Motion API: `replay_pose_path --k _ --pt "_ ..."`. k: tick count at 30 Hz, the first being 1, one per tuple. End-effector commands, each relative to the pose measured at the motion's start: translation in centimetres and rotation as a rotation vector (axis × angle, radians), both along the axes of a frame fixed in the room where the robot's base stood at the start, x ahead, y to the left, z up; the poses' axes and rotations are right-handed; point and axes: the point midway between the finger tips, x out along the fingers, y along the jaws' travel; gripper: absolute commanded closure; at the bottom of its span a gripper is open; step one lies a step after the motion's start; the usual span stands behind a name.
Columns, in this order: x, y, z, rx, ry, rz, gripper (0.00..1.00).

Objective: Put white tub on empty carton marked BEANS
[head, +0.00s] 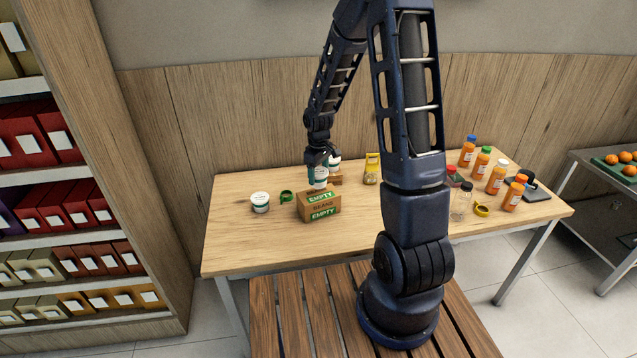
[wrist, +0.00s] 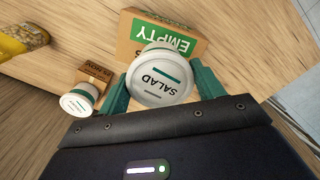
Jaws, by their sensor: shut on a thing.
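A white tub (wrist: 162,78) with a green stripe and the word SALAD is between the green fingers of my gripper (wrist: 162,88), which is shut on it. In the head view the held tub (head: 320,183) is right over the top of a brown carton (head: 321,207) marked EMPTY and BEANS. The wrist view shows the carton (wrist: 135,37) just behind the tub. I cannot tell whether the tub touches the carton top. My gripper (head: 319,168) partly hides the tub in the head view.
Behind, a tub (wrist: 78,100) is at a small carton (wrist: 96,74). A yellow packet (head: 372,168) stands right. Several orange bottles (head: 497,178) fill the table's right side; its front left is bare.

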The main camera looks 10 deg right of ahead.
Motion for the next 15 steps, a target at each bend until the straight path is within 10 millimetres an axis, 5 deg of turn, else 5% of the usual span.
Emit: replay_pose_path --k 15 --pt "0.0 0.0 -4.2 0.0 0.0 0.0 0.6"
